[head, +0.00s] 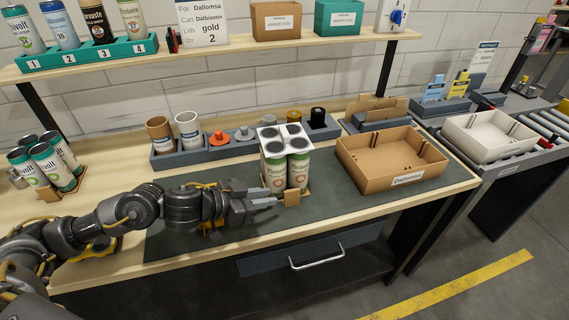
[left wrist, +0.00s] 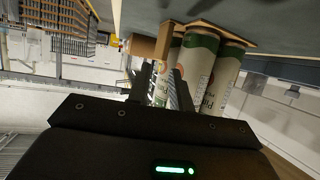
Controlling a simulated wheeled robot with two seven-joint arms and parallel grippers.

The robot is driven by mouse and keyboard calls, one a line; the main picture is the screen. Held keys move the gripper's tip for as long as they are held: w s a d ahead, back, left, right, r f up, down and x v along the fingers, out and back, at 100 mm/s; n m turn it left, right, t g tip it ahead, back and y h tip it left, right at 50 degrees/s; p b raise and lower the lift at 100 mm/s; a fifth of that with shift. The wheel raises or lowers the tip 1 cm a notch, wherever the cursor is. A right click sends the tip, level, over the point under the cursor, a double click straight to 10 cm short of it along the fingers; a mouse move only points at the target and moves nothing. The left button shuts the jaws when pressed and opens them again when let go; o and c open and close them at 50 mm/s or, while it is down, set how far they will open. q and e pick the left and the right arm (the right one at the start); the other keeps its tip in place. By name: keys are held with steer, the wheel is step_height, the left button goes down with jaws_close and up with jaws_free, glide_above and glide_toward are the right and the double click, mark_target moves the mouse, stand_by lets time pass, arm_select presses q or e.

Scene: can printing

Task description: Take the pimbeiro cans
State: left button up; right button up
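Several cans (head: 299,170) with green and white labels stand upright in a tight group on the mat, on a thin wooden base with a wooden block (head: 291,198) at its front. A white plate (head: 284,135) with round openings sits over their tops. In the left wrist view the cans (left wrist: 205,70) and the block (left wrist: 147,47) appear upside down beyond the fingers. My right gripper is out of view.
A similar group of cans (head: 52,165) stands at the left. Behind the mat is a grey holder (head: 205,154) with cups and coloured parts. An open cardboard box (head: 385,178) stands on the right. A shelf above holds numbered cans and a sign (head: 203,22). The mat's front is clear.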

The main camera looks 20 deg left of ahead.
mark_target(285, 193)
arm_select(q)
steer(key=shift+x, duration=1)
steer(key=shift+w, duration=0.1)
steer(key=x, duration=0.5)
steer(key=shift+r+p, duration=0.15)
steer(key=shift+p, duration=0.25)
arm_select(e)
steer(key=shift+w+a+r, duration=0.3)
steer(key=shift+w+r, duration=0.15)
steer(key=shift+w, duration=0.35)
arm_select(q)
steer(key=shift+c, duration=0.2)
